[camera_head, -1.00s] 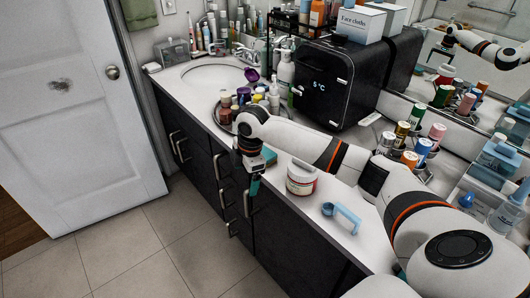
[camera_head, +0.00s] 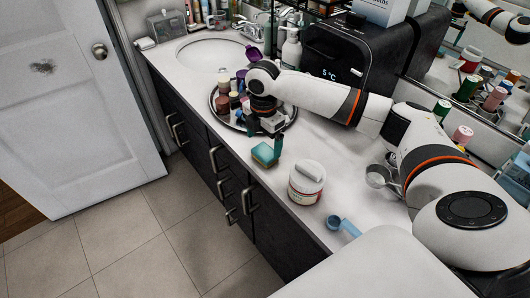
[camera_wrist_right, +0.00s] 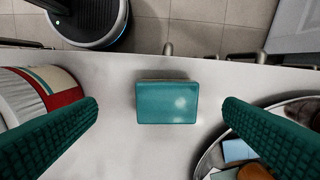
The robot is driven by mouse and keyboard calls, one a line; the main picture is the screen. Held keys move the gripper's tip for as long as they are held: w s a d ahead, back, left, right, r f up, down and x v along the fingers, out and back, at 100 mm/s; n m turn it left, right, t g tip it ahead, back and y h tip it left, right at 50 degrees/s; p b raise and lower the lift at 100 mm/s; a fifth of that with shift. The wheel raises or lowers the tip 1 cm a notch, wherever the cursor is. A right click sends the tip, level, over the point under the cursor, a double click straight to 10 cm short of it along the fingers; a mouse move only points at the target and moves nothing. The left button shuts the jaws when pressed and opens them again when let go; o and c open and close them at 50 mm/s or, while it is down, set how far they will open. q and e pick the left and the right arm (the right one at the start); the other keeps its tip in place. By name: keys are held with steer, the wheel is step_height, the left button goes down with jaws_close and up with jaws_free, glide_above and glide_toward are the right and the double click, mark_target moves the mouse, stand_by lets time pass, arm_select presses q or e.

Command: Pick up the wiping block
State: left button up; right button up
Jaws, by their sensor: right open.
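The wiping block (camera_head: 265,153) is a small teal block with a tan underside, lying on the white counter near its front edge. In the right wrist view its flat teal top (camera_wrist_right: 167,102) shows between the two fingers, apart from both. My right gripper (camera_head: 264,138) is open and empty, with dark green ribbed fingers spread wide near the block, just behind it in the head view. The fingers also show in the right wrist view (camera_wrist_right: 160,106), one on each side of the block. My left gripper is not in view.
A white jar (camera_head: 306,183) stands close to the right of the block. A round tray (camera_head: 292,118) with several small bottles lies behind the gripper. A blue scoop (camera_head: 344,227) lies farther right. A black mini fridge (camera_head: 345,62) stands at the back.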

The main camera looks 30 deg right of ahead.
mark_target(265, 152)
steer(key=shift+w+d+f, duration=0.2)
steer(key=shift+f, duration=0.55)
steer(key=f, duration=0.1)
steer(key=f+p, duration=0.1)
steer(key=f, duration=0.1)
steer(key=shift+w+d+f, duration=0.2)
steer(key=shift+f, duration=0.55)
steer(key=c, duration=1.1)
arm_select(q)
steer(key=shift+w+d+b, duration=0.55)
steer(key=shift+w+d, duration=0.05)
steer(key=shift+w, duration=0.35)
arm_select(e)
steer(key=shift+o, duration=0.2)
step_height(265, 152, up, 10)
